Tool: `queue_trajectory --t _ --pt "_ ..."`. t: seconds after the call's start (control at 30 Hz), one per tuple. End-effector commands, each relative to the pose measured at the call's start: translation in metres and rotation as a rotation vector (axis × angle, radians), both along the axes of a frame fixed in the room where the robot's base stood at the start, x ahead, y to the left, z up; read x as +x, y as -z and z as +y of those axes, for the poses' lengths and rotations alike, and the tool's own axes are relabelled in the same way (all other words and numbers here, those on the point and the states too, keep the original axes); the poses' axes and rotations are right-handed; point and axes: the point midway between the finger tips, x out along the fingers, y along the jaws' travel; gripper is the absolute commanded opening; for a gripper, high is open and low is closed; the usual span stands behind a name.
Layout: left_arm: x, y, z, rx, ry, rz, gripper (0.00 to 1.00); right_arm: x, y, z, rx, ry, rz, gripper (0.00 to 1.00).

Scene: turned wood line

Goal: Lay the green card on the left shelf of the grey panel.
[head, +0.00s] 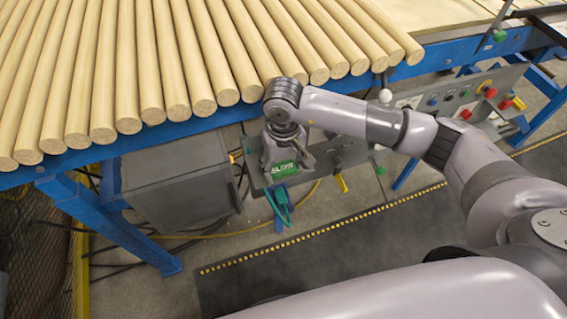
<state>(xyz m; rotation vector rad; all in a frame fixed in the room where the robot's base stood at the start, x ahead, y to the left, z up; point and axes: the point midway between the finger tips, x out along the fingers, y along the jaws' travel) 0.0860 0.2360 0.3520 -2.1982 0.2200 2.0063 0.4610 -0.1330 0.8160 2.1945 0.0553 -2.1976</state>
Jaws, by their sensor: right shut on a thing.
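My right gripper (284,160) reaches down in front of the blue frame and is shut on the green card (285,170), which has pale lettering on it. The card is at the left end of the long grey panel (345,153). The gripper hides much of this end, so the left shelf is not clearly seen. I cannot tell whether the card touches the shelf. My left gripper is not in view.
Round wooden rods (150,60) lie side by side on the blue frame (165,132) above the panel. A grey cabinet (178,185) stands left of the panel. Red, green and blue knobs (465,113) sit on its right part. A dark mat (330,255) covers the floor.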

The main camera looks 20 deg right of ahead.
Motion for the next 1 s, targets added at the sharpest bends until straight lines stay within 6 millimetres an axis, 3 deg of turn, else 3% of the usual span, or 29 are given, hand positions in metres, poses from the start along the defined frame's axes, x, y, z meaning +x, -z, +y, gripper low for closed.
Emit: queue_trajectory --t 0.33,0.37,0.67,1.0 --pt "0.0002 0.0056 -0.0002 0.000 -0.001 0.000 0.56 0.0005 0.0037 -0.0001 0.000 0.000 -0.002 0.31" --pt "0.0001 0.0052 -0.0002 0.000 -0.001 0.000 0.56 0.0004 0.0032 -0.0001 0.000 0.000 -0.001 0.58" --pt "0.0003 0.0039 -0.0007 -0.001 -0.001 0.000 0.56 0.0003 0.0020 -0.0001 0.000 0.000 -0.001 0.78" --pt "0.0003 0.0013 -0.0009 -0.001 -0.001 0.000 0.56 0.0002 -0.0002 -0.0001 0.000 0.000 -0.001 0.78"
